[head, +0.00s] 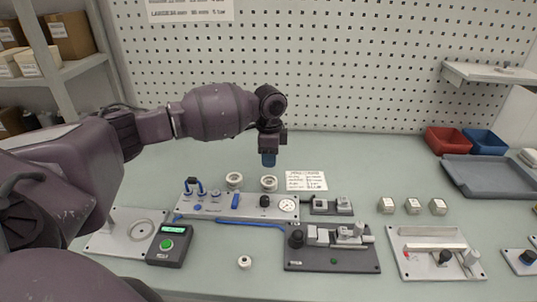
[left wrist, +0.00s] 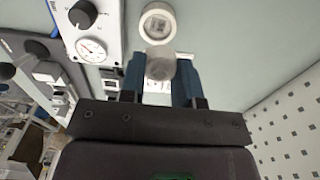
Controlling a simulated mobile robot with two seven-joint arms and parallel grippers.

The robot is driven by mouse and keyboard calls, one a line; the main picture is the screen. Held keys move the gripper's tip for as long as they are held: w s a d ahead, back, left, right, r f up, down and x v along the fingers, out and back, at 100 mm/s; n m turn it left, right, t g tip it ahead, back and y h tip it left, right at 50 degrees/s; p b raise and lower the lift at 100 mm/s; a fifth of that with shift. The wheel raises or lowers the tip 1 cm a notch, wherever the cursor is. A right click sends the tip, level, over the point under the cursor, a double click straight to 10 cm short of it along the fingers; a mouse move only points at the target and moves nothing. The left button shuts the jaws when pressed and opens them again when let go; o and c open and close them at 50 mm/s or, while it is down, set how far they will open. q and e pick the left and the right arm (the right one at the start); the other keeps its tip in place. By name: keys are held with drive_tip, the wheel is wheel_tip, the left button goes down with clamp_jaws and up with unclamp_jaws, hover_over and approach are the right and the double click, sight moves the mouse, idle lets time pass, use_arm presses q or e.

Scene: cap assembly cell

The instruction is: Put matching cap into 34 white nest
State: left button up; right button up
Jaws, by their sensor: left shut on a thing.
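My left gripper (head: 268,160), with blue fingers, points down above the rear of the workbench. In the left wrist view its fingers are shut on a pale grey round cap (left wrist: 160,63), which is held clear of the bench. Two white ring-shaped nests stand behind the control panel: a left nest (head: 234,180) and a right nest (head: 269,183). My left gripper hangs above the right one. One white nest (left wrist: 157,21) shows just beyond the held cap in the left wrist view. Nest size marks are too small to read. My right gripper is not in view.
A control panel (head: 222,208) with a gauge (head: 288,205) lies in front of the nests. A printed card (head: 306,181) is right of them. A dark fixture (head: 332,259), a green-button box (head: 168,245) and a small white round part (head: 244,262) are nearer the front.

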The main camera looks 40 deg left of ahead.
sight(269, 183)
use_arm(q)
drive_tip(key=shift+s+f, duration=0.1)
drive_tip(key=shift+s, duration=0.1)
drive_tip(key=shift+s+f+b, duration=0.1)
drive_tip(key=shift+f+b, duration=0.1)
drive_tip(key=shift+b, duration=0.1)
drive_tip(key=shift+f+b, duration=0.4)
drive_tip(key=shift+f, duration=0.3)
wheel_tip(269, 183, down, 2)
drive_tip(key=shift+b, duration=0.65)
drive_tip(key=shift+f+b, duration=0.35)
drive_tip(key=shift+f, duration=0.4)
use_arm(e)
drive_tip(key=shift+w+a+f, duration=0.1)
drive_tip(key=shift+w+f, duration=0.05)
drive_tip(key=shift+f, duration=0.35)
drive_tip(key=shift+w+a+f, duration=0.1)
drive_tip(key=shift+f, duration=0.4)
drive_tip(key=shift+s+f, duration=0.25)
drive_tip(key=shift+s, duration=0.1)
use_arm(q)
drive_tip(key=shift+f, duration=0.15)
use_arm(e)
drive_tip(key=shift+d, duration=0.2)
use_arm(q)
drive_tip(key=shift+f, duration=0.35)
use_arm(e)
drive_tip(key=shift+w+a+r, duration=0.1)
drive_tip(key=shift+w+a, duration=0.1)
